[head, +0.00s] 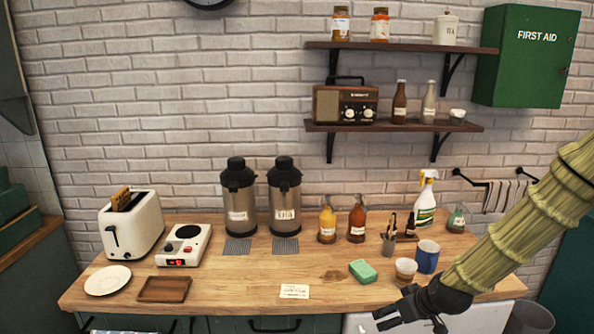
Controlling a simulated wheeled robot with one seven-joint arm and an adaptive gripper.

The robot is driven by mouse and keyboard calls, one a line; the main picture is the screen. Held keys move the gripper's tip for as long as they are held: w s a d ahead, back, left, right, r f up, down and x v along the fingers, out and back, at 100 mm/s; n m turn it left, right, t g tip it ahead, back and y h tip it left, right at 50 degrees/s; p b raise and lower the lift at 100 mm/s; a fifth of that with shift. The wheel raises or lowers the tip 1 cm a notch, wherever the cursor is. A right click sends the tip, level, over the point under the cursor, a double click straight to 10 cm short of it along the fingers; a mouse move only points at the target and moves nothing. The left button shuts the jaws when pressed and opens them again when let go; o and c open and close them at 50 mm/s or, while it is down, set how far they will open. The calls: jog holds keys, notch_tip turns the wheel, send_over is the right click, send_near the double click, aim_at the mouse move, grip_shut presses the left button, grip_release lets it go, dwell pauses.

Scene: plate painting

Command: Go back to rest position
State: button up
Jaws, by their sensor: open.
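My gripper (392,318) is black and hangs low at the bottom right of the head view, in front of the counter's front edge. It is open, and I see nothing held in it. My arm comes in from the right edge with a ribbed, bamboo-like cover. A white plate (107,280) lies at the left end of the wooden counter (330,270), far from my gripper. A yellow sauce bottle (327,222) and a red sauce bottle (357,222) stand upright at the back middle.
Near my gripper are a small brown-and-white cup (405,270), a blue mug (427,256) and a green sponge (362,271). A toaster (133,226), small scale-like device (184,246), wooden tray (164,289) and two dispensers (285,198) stand farther left. Shelves (400,48) hang above.

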jog(key=s+a+f+m+g+h, duration=0.1)
jog(key=s+a+f+m+g, duration=0.1)
jog(key=s+f, duration=1)
jog(key=s+f+m+g+h+b, duration=0.1)
jog(key=s+f+g, duration=0.1)
jog(key=s+f, duration=0.7)
jog(key=s+a+f+m+g+b, duration=0.1)
jog(key=s+f+g, duration=0.1)
jog(key=s+f, duration=0.7)
jog(key=s, duration=0.8)
jog(key=shift+s+f+m+h, duration=0.25)
jog(key=shift+f+m+h, duration=0.05)
jog(key=shift+m+h, duration=0.1)
